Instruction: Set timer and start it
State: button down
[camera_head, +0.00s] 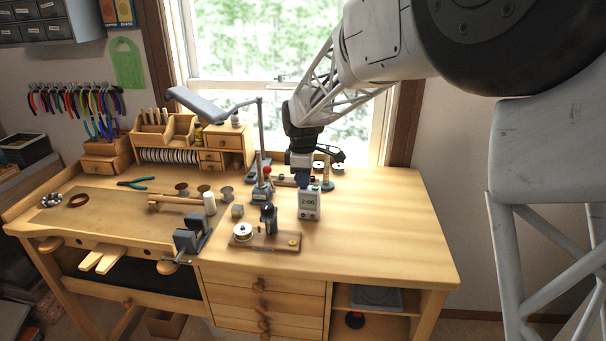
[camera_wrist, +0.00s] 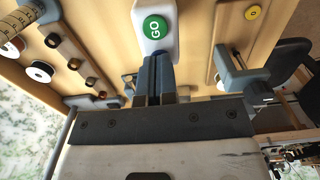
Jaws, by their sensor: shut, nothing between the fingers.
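The timer (camera_head: 309,205) is a small white upright box on the bench, and its display reads 2:00. Small coloured buttons show low on its front, too small to read. In the wrist view a green round GO button (camera_wrist: 152,27) sits on the white timer body (camera_wrist: 150,46). My gripper (camera_head: 302,180) points down at the timer's top, just behind it in the head view. In the wrist view its fingers (camera_wrist: 158,60) are together and empty, with the tips close to the GO button. I cannot tell whether they touch the timer.
A wooden board with a spool (camera_head: 243,231) and a dark post stands left of the timer. A grey vise (camera_head: 192,236) is further left. A lamp (camera_head: 212,104) and small parts stand behind. The bench top (camera_head: 385,225) to the right is clear.

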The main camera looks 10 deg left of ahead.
jog(key=shift+s+f, duration=0.15)
jog(key=shift+f, duration=1)
jog(key=shift+d+f, duration=0.1)
jog(key=shift+f, duration=0.05)
notch_tip(320, 180, up, 16)
jog(key=shift+w, duration=0.2)
dwell(0.6)
jog(key=shift+s+r, duration=0.1)
jog(key=shift+r, duration=0.2)
